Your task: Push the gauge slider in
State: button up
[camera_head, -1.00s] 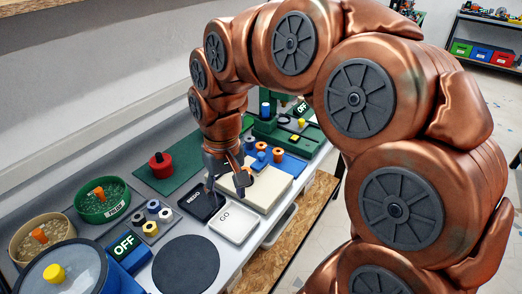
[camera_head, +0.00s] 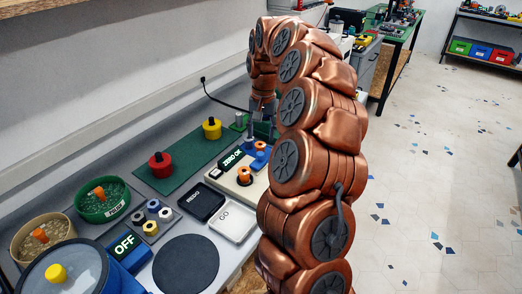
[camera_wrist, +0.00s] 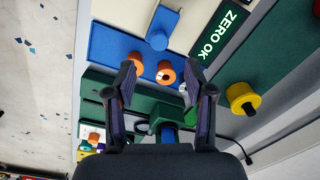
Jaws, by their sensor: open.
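The gauge has a cream base (camera_head: 226,183) with a lit "ZERO OK" display (camera_head: 232,157); the display also shows in the wrist view (camera_wrist: 219,33). A blue slider-like piece with a round blue peg (camera_wrist: 158,38) lies over the cream base and blue plate (camera_wrist: 104,42). Two orange pegs (camera_wrist: 166,73) stand on the blue plate, just ahead of my fingertips in the picture. My gripper (camera_wrist: 163,88) is open, with nothing between its fingers. In the head view my gripper (camera_head: 262,118) hangs beyond the gauge, partly hidden by my arm, which also covers the gauge's right side.
A green device (camera_wrist: 96,100) lies under my gripper. A yellow knob (camera_wrist: 242,98) and a red knob (camera_head: 161,165) stand on the green mat (camera_head: 185,172). REDO (camera_head: 202,200) and GO (camera_head: 232,222) trays lie in front of the gauge. A black cable (camera_head: 225,98) runs along the back.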

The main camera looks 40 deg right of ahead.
aim_at(261, 153)
jog(key=shift+w+f+p, duration=0.15)
jog(key=shift+f+p, duration=0.95)
jog(key=shift+f, duration=2.8)
grip_shut()
